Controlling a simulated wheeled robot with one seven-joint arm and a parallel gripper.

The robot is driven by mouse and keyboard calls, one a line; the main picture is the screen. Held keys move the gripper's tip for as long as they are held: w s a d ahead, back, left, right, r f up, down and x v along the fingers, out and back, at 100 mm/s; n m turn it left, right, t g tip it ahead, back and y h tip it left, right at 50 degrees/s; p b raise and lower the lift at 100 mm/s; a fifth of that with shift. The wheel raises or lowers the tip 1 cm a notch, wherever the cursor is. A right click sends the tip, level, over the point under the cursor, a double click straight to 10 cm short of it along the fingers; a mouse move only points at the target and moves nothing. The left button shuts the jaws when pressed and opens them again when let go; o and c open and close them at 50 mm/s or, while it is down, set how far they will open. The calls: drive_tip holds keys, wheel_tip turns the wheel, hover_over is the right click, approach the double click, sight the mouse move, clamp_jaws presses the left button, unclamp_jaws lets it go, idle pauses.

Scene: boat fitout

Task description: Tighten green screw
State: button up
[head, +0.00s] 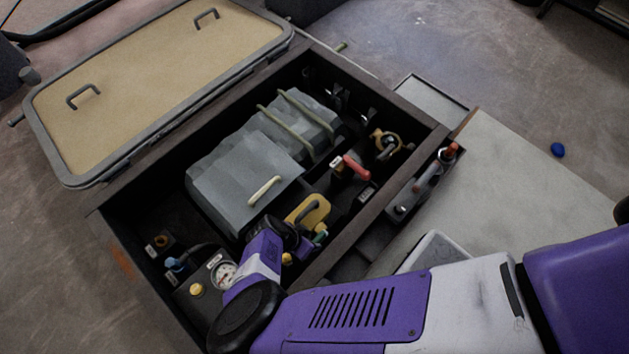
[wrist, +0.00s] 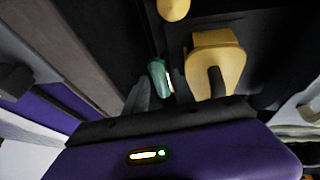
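The green screw (head: 320,238) shows in the head view as a small teal-green piece inside the dark open compartment, just right of my gripper's end. In the wrist view the green screw (wrist: 157,78) is near the middle, with a small red-and-white mark beside it. My gripper (head: 301,246) is low in the compartment, close to the screw. In the wrist view a grey finger-like part (wrist: 138,97) lies just left of the screw. I cannot tell whether it touches. The fingertips are mostly hidden, so their opening does not show.
A yellow piece with a dark handle (head: 307,211) stands right by the screw. A grey box with straps (head: 240,160), a red-handled valve (head: 355,167) and a pressure gauge (head: 224,273) share the compartment. Its dark rim (head: 350,232) runs close to my arm. The tan hatch lid (head: 150,80) lies open.

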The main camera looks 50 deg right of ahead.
drive_tip(key=b+x, duration=0.1)
drive_tip(key=x, duration=0.2)
drive_tip(key=shift+c, duration=0.2)
clamp_jaws()
